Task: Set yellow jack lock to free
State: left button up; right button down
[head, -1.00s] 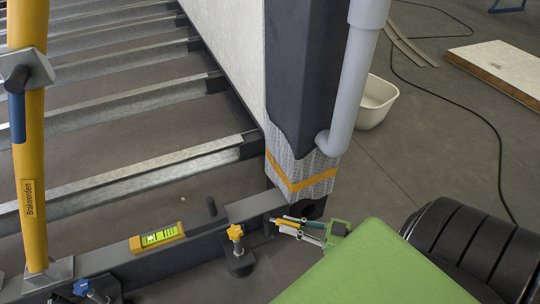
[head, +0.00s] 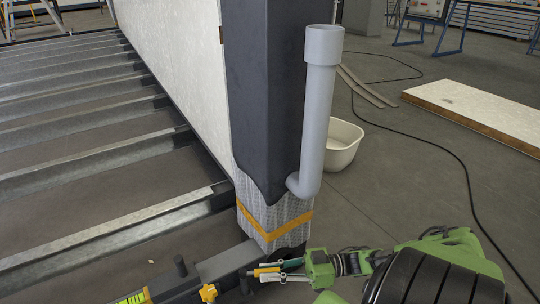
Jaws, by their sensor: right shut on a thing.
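My right gripper (head: 284,272) comes in from the lower right, low beside the foot of the dark corner post (head: 268,110). Its fingers are shut on a small yellow piece (head: 264,271) near the end of the dark beam. A green strip shows along the fingers. I cannot tell whether this piece is the yellow jack lock. A yellow star knob (head: 208,293) sits at the beam's side, to the left of the gripper and apart from it. My left gripper is not in view.
A grey downpipe (head: 316,115) runs down the post, which has a yellow-taped wrap (head: 272,217) at its foot. Steel floor joists lie left. A white tub (head: 343,145), a dark cable and a pale board (head: 480,115) lie on the floor to the right.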

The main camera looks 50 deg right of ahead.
jog(key=c, duration=2)
grip_release()
jog(key=shift+d, duration=0.1)
jog(key=shift+o, duration=0.2)
jog(key=v, duration=1.2)
